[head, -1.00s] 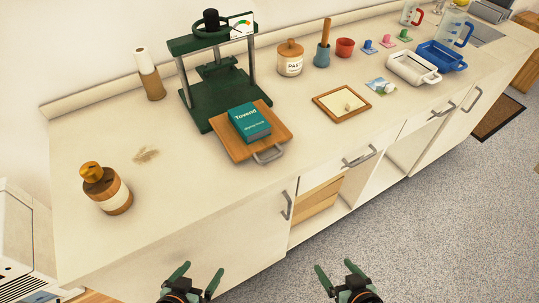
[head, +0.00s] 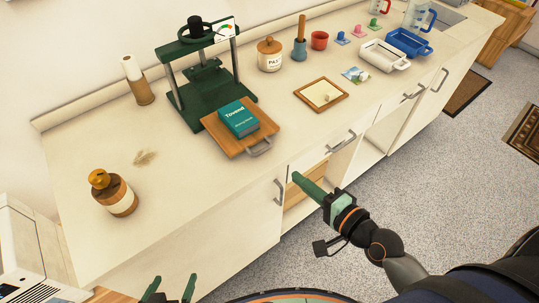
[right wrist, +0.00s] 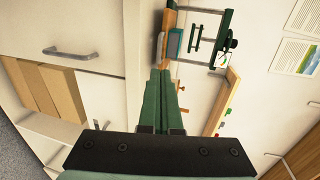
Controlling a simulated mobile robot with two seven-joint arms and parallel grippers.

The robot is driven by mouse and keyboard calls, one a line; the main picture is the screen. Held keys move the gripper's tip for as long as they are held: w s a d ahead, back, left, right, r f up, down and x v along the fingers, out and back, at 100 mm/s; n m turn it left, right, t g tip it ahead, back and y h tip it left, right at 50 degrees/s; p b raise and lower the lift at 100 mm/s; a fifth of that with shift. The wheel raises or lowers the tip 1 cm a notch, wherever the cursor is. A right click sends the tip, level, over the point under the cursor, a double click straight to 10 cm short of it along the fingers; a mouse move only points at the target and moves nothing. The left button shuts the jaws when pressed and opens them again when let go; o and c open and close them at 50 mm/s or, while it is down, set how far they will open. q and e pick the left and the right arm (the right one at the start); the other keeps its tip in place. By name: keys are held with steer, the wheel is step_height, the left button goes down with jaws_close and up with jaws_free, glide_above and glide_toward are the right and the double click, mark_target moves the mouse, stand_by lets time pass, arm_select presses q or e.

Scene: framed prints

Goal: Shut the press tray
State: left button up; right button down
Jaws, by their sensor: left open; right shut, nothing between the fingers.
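The press (head: 205,75) is a dark green frame with a top screw, standing toward the back of the counter. Its wooden tray (head: 225,143) sticks out at the front, with a grey handle (head: 262,147) on its front edge. A teal book (head: 238,118) lies on the tray. My right gripper (head: 296,177) is shut and empty, in front of the cabinet and below the tray. Its shut fingers also show in the right wrist view (right wrist: 160,72), pointing toward the tray and press. My left gripper (head: 170,286) is open and empty at the bottom edge.
Right of the press are a paste jar (head: 270,54) and a wooden frame (head: 321,95).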

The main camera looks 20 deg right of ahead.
mark_target(272, 165)
arm_select(q)
steer(key=shift+r+p, duration=0.3)
steer(key=shift+r, duration=0.1)
arm_select(e)
steer(key=x, duration=1.1)
arm_select(q)
steer(key=shift+a+f, duration=0.1)
steer(key=shift+a, duration=0.05)
arm_select(e)
steer(key=shift+w+d, duration=0.1)
steer(key=shift+w, duration=0.1)
